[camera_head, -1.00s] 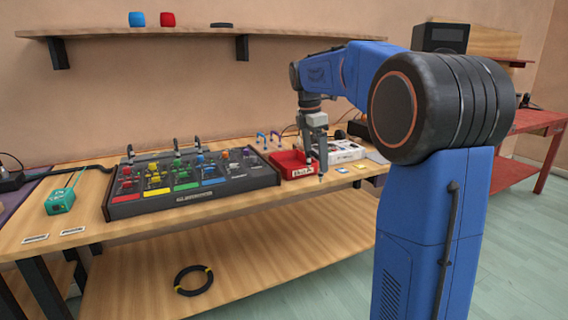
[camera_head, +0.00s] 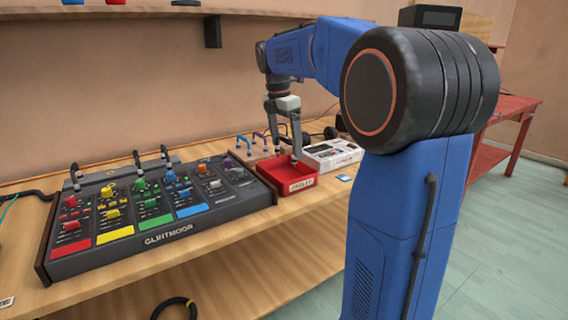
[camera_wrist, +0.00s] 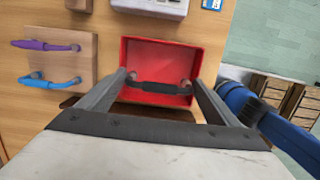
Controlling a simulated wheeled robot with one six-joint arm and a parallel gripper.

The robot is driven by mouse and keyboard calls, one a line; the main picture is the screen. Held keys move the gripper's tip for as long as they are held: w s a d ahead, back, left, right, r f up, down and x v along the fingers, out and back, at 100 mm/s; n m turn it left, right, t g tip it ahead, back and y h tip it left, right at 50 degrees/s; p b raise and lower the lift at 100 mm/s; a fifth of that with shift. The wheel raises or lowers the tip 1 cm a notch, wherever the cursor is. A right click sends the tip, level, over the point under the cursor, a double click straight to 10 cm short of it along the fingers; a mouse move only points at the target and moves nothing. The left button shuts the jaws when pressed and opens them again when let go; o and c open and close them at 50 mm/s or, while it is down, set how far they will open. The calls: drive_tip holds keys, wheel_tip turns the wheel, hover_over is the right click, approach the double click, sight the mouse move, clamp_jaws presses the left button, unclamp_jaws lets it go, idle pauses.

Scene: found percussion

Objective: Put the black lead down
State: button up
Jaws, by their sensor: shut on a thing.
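The black lead (camera_wrist: 158,87) is a short dark strap with a plug at each end. In the wrist view it spans between the two fingertips of my gripper (camera_wrist: 159,80), which is shut on it. Behind it is the red tray (camera_wrist: 158,50), whose inner floor looks empty. In the head view my gripper (camera_head: 284,155) hangs at the red tray (camera_head: 302,184), with its fingers near the tray's back and inside area. The lead is too small to make out there. I cannot tell how high it is above the tray floor.
A wooden block with a purple lead (camera_wrist: 45,46) and a blue lead (camera_wrist: 50,81) stands beside the tray. The synth panel (camera_head: 150,212) lies left of the tray. A white device (camera_head: 333,154) stands to its right. The table's front edge is close.

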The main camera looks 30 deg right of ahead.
drive_tip(key=shift+o, duration=0.2)
drive_tip(key=shift+f, duration=2.9)
drive_tip(key=shift+f, duration=0.1)
drive_tip(key=o, duration=0.9)
drive_tip(key=shift+o, duration=0.2)
wheel_tip(320, 180, up, 12)
drive_tip(key=a, duration=0.2)
drive_tip(key=s+a+f+m+t, duration=0.1)
drive_tip(key=s+a+f+m, duration=0.3)
drive_tip(key=s+f+m, duration=0.2)
drive_tip(key=s+a+f+m+t+y, duration=0.1)
drive_tip(key=s+a+f+m+t, duration=0.1)
drive_tip(key=s+a+f+m, duration=0.3)
drive_tip(key=s+a+f+m+t, duration=0.1)
drive_tip(key=s+a+f+m, duration=0.3)
drive_tip(key=s+f+m, duration=0.3)
drive_tip(key=s+f, duration=0.2)
drive_tip(key=s, duration=0.4)
drive_tip(key=s+f, duration=0.3)
drive_tip(key=s, duration=0.3)
drive_tip(key=shift+s+a+f+t+y, duration=0.15)
drive_tip(key=shift+a+f+t+y, duration=0.15)
drive_tip(key=shift+a+t+y, duration=0.1)
